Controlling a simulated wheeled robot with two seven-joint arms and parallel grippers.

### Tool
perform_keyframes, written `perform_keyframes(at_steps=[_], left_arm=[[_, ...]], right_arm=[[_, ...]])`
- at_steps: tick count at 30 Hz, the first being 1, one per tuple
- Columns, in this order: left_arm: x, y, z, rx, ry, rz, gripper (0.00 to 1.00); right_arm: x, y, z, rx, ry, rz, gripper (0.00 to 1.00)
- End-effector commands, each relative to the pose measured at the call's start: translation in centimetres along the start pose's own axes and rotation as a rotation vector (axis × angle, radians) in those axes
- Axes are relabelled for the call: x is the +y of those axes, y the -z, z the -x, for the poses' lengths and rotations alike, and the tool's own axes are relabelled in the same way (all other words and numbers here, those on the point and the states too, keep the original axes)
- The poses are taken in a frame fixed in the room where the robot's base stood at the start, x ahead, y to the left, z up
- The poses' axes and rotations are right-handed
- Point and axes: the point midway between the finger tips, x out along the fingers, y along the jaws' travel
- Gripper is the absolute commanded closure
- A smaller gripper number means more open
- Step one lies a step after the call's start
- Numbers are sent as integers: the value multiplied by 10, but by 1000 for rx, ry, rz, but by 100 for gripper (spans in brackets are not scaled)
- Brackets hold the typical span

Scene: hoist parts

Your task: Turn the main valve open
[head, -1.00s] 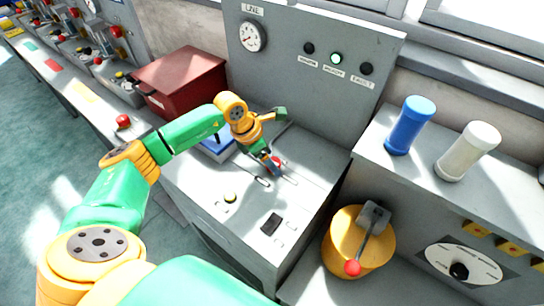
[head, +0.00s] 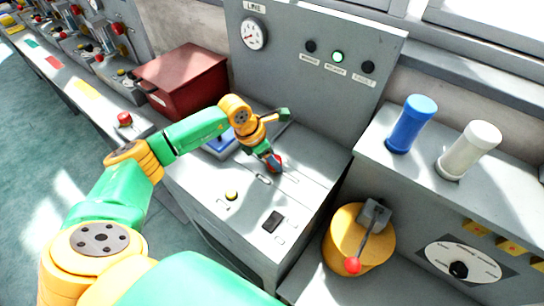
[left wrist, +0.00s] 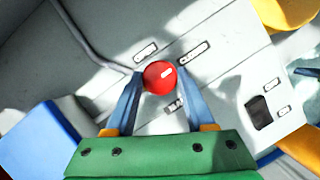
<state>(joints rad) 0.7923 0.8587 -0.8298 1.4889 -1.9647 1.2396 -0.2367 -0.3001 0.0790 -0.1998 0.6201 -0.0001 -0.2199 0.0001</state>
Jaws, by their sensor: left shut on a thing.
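The main valve appears as a red round knob (left wrist: 160,77) with a small white mark, on the grey desk panel. A line gauge (head: 253,34) and a lit green lamp (head: 337,57) are on the upright panel behind. My right gripper is out of view.
A dark red box (head: 182,80) stands left of the desk. A yellow drum with a red-tipped lever (head: 356,243) is at the lower right. A blue cylinder (head: 411,125) and a white cylinder (head: 468,151) stand on the right cabinet.

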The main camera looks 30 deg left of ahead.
Motion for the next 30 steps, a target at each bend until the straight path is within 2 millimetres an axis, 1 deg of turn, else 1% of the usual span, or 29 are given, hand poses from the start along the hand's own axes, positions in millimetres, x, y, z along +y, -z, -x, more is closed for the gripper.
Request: perform_keyframes(at_steps=[7,14,20,30], left_arm=[[-2,-1,0,-3,-70,168,100],[-2,-1,-1,-4,-155,369,100],[-3,-2,-2,-5,-228,545,100],[-4,-3,-3,-7,-350,846,100]], right_arm=[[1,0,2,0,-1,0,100],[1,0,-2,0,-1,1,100],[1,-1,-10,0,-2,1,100],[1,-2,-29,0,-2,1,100]])
